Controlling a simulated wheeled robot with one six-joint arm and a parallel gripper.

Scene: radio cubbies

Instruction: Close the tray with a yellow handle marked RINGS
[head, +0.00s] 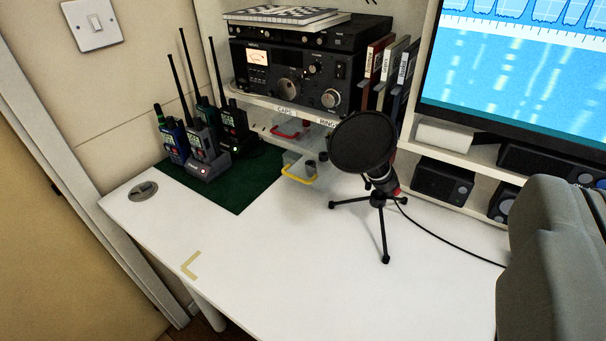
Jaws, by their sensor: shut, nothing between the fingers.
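The tray with a yellow handle (299,178) stands out from under the shelf below the radio and sits low at the desk top. Its grey see-through wall (291,160) shows, with small dark pieces near it. The shelf edge carries a label reading CAPS (284,110) and, right of it, a RINGS label (327,122) partly hidden by the microphone's round black filter. A red handle (287,134) shows under the CAPS label. The right part of the yellow-handled tray's bay is hidden by the filter. My gripper's fingers are not in view.
A microphone on a black tripod (380,197) stands close right of the tray, its cable running right. Several handheld radios (203,140) stand on a green mat (222,187) to the left. A grey rounded body fills the lower right.

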